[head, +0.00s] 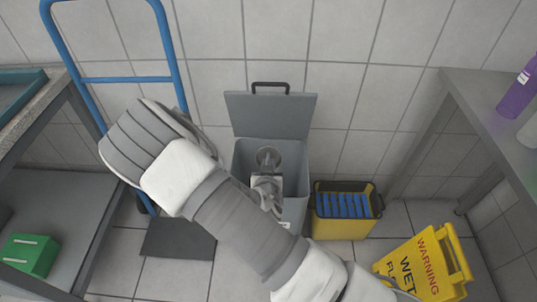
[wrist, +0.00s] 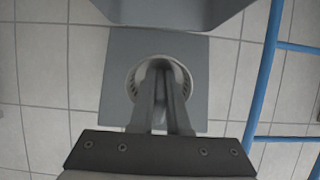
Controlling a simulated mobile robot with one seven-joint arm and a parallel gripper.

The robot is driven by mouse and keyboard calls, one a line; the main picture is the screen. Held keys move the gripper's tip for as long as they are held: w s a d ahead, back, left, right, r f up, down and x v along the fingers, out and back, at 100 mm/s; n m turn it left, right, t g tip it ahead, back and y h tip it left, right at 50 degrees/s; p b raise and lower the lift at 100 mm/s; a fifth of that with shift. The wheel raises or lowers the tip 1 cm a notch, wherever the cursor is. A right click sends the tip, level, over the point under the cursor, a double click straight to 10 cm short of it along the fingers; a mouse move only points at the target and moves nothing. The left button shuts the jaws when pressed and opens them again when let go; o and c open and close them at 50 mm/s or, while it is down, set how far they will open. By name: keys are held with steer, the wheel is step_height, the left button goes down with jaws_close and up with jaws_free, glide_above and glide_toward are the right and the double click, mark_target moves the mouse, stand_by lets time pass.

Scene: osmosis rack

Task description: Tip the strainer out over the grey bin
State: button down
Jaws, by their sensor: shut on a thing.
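The grey bin (head: 296,172) stands against the tiled wall with its lid (head: 270,113) raised. My gripper (head: 267,180) is over the bin's opening. It is shut on the strainer (head: 268,156), a small round grey piece in front of the bin's back. In the wrist view my gripper (wrist: 160,70) has its fingers close together across the strainer, whose round slotted rim (wrist: 132,84) shows around them. The raised lid (wrist: 118,55) is behind it and the bin (wrist: 170,12) is at the top, so this view is upside down. I cannot see any contents in the strainer.
A yellow-and-black bucket with blue slats (head: 342,226) stands close right of the bin. A yellow wet-floor sign (head: 428,265) is at front right. A blue trolley (head: 176,85) stands left. Benches flank both sides; a green box (head: 30,255) sits on the left shelf.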

steer(key=s+r+g+p, duration=0.5)
steer(key=g+p, duration=0.2)
steer(key=p, duration=0.6)
steer(key=shift+s, duration=0.35)
steer(key=shift+a, duration=0.1)
steer(key=d+r+p, duration=0.1)
steer(key=d+r, duration=1.3)
steer(key=r, duration=0.3)
steer(key=shift+d+r, duration=0.2)
steer(key=shift+d, duration=0.05)
